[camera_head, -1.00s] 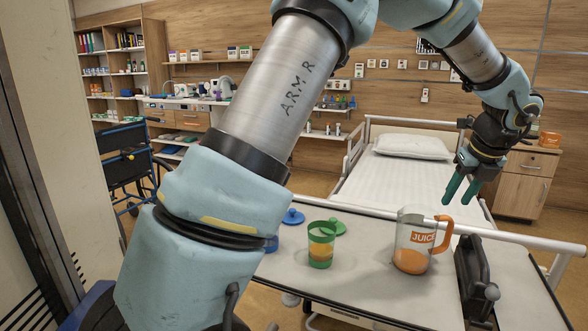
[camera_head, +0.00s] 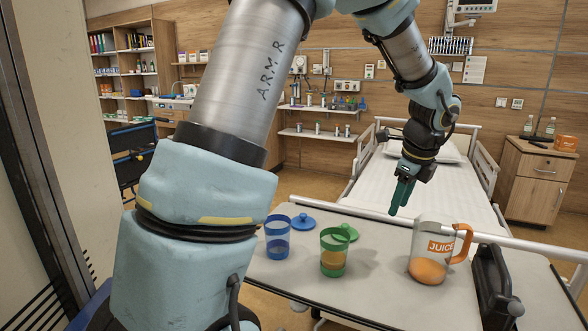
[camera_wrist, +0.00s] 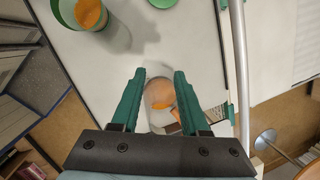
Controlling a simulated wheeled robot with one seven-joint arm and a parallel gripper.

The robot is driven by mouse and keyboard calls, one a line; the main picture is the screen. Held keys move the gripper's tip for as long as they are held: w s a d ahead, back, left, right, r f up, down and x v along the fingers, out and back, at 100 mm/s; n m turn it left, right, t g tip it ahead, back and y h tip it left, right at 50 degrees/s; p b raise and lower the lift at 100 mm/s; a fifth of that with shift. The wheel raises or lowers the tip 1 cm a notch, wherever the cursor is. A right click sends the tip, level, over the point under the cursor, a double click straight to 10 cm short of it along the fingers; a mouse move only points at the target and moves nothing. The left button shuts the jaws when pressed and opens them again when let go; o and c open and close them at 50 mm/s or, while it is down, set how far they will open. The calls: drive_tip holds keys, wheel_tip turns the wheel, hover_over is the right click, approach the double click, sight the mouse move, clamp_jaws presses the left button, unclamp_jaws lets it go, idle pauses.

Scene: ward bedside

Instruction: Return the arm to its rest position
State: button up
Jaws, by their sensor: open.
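My gripper (camera_head: 402,196) has green fingers and hangs above the far edge of the overbed table, behind and left of the juice jug. In the wrist view my gripper (camera_wrist: 160,88) is open with nothing between its fingers; the jug shows below and beyond them. The clear juice jug (camera_head: 424,250) stands upright on the table (camera_head: 385,296), with an orange handle and a little orange juice at the bottom. A green cup (camera_head: 333,253) holds orange liquid; it also shows in the wrist view (camera_wrist: 62,12).
A blue cup (camera_head: 277,238) stands left of the green cup. A blue lid (camera_head: 303,222) and a green lid (camera_head: 349,231) lie behind them. A dark handled object (camera_head: 493,283) is right of the jug. The bed (camera_head: 438,188) and a bedside cabinet (camera_head: 540,182) are behind.

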drive_tip(key=s+a+f+n, duration=0.1)
drive_tip(key=s+a+n, duration=0.2)
drive_tip(key=a+n, duration=0.5)
drive_tip(key=s+a+f+n+g, duration=0.1)
drive_tip(key=s+a+f+n, duration=0.1)
drive_tip(key=a+n, duration=0.7)
drive_tip(key=s+a+f+n, duration=0.1)
drive_tip(key=s+a+n, duration=0.2)
drive_tip(key=a+n, duration=0.6)
drive_tip(key=a, duration=0.4)
drive_tip(key=shift+s+a+f+g+h, duration=0.25)
drive_tip(key=shift+s+a+g+h, duration=0.05)
drive_tip(key=shift+s+a+h, duration=0.1)
